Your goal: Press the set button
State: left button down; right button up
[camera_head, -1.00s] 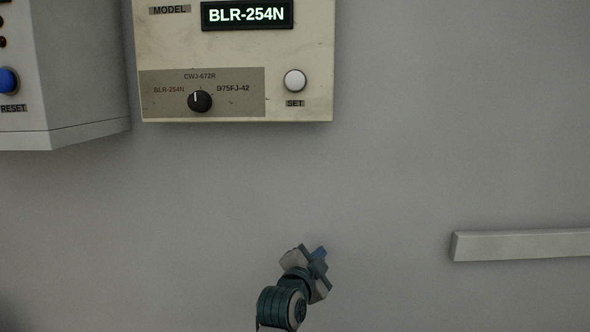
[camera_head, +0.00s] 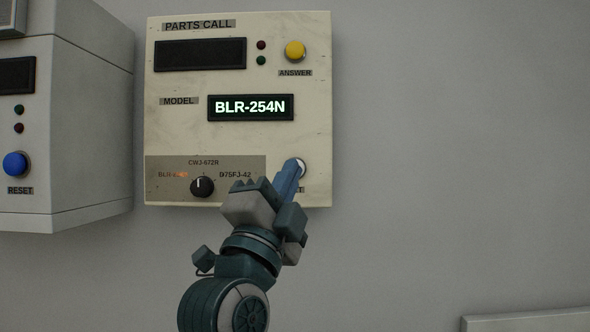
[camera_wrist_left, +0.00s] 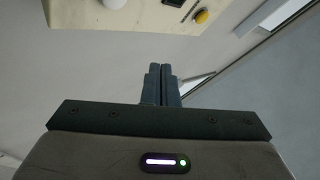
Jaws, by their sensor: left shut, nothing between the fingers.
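The white round SET button (camera_head: 300,164) is at the lower right of the cream control panel (camera_head: 320,120), partly hidden behind my left gripper. My left gripper (camera_head: 293,172) is shut and empty, with its blue fingertips in front of the button and its label. I cannot tell whether the tips touch it. In the left wrist view the shut fingers (camera_wrist_left: 160,68) point toward the panel (camera_wrist_left: 150,15), with a white round button (camera_wrist_left: 115,3) at the top edge, left of the tips. My right gripper is out of view.
The panel also carries a black dial (camera_head: 202,187), a lit BLR-254N display (camera_head: 250,107) and a yellow ANSWER button (camera_head: 295,51). A grey box with a blue RESET button (camera_head: 15,165) juts out at left. The wall at right is bare above a pale rail (camera_head: 530,320).

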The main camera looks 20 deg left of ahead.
pick_arm(q)
jog(key=shift+w, duration=0.15)
jog(key=w+a+p, duration=0.1)
jog(key=w+a, duration=0.1)
jog(key=w, duration=0.6)
jog(key=shift+w+a+p, duration=0.2)
jog(key=shift+a+p, duration=0.05)
jog(key=shift+p, duration=0.05)
dwell(0.9)
jog(key=shift+w, duration=0.1)
dwell(1.0)
